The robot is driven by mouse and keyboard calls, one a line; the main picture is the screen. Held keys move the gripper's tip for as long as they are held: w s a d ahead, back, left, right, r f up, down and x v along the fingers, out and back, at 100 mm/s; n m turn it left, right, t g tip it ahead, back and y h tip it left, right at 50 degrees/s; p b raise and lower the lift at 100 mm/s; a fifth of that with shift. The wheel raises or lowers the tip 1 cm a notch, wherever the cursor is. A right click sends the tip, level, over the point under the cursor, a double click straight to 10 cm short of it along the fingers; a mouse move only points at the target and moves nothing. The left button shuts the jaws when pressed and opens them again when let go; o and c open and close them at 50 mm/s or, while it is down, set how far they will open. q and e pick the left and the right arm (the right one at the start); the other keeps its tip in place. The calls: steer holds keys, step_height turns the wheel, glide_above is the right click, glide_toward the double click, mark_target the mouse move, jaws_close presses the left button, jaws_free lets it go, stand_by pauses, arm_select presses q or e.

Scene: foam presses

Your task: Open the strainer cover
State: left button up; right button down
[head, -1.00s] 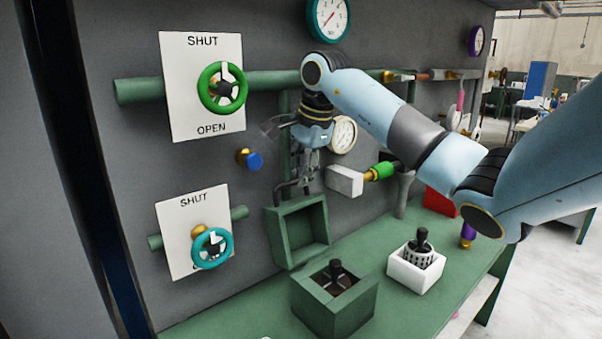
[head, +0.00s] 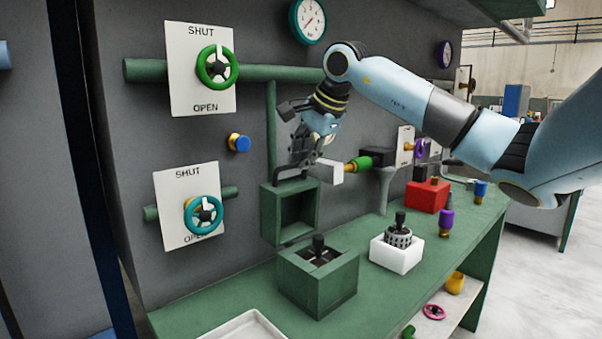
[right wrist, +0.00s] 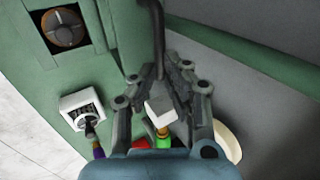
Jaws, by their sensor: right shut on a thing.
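The strainer cover (head: 268,217) is a hollow green square lid. It stands upright at the wall, behind the green strainer box (head: 318,292), its open side facing the bench. The box is open on top, with a dark-knobbed insert inside; the box also shows in the right wrist view (right wrist: 87,18). A dark bar handle (right wrist: 159,35) rises from the cover. My right gripper (head: 297,163) is at the cover's top edge, shut on this handle. In the right wrist view the bar runs down between the fingertips (right wrist: 163,75). My left gripper is not in view.
A white block (head: 328,173) on a green-and-brass fitting lies just right of my right gripper. A white holder with a strainer basket (head: 398,255), a red box (head: 428,197) and a purple-topped fitting (head: 446,220) stand on the bench. A white tray (head: 243,327) lies at the front.

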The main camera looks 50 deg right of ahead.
steer(key=c, duration=2)
jaws_free()
steer(key=shift+s+a+f, duration=0.1)
steer(key=shift+s, duration=0.45)
steer(key=shift+c, duration=0.2)
steer(key=shift+o, duration=1)
steer(key=o, duration=0.5)
steer(key=shift+w+f, duration=0.15)
steer(key=shift+w, duration=0.35)
steer(key=shift+c, duration=0.2)
steer(key=shift+s, duration=0.15)
steer(key=shift+r, duration=0.3)
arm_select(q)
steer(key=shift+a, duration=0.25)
arm_select(e)
steer(key=v, duration=0.7)
steer(key=shift+s, duration=0.1)
